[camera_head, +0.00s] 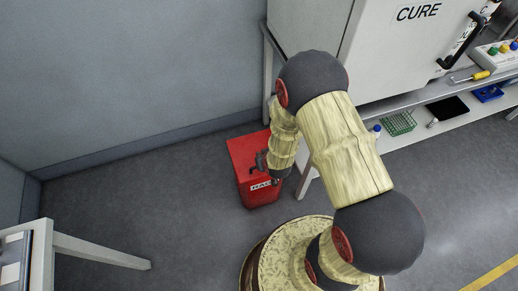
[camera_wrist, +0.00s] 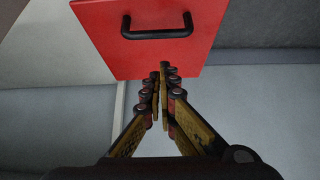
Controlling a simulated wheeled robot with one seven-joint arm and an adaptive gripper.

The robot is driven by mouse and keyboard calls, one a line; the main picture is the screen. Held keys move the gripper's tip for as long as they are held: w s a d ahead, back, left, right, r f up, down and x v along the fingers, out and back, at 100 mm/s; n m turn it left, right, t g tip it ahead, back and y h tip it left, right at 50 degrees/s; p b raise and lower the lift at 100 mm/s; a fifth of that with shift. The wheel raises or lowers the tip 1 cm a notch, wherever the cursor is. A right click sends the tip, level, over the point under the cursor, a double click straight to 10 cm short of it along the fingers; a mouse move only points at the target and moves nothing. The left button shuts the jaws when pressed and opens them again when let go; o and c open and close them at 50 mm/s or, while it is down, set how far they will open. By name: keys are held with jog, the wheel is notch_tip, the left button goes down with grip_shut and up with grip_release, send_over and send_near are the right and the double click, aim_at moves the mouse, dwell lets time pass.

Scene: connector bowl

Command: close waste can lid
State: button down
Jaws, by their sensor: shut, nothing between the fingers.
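The red waste can (camera_head: 262,193) stands on the floor beside the white cabinet, with a pale label low on its front. Its red upper face (camera_head: 243,150) shows partly behind my arm; I cannot tell the lid's angle there. In the wrist view, a flat red panel with a black handle, which looks like the lid (camera_wrist: 150,58), fills the top middle. My gripper (camera_wrist: 164,68) is shut and empty. Its fingertips overlap the panel's lower edge in the picture, below the handle; whether they touch it is unclear. In the head view my wrist hides the can's right side.
The white cabinet marked CURE (camera_head: 400,45) and its lower shelf (camera_head: 420,125) stand close to the can's right. A grey wall (camera_head: 120,70) runs behind. A white table (camera_head: 85,245) is at the lower left. The floor left of the can is clear.

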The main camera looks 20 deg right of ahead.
jog(key=f+t, duration=0.1)
jog(key=s+f+t+b, duration=0.1)
jog(key=f, duration=0.1)
jog(key=s+f+t, duration=0.1)
jog(key=shift+s+f+b, duration=0.2)
jog(key=shift+f+b, duration=0.1)
jog(key=shift+f, duration=0.1)
jog(key=shift+s+f+b, duration=0.2)
jog(key=shift+f, duration=0.5)
jog(key=shift+s+f+b, duration=0.15)
jog(key=shift+s+f, duration=0.05)
jog(key=shift+f, duration=0.45)
jog(key=shift+f, duration=0.1)
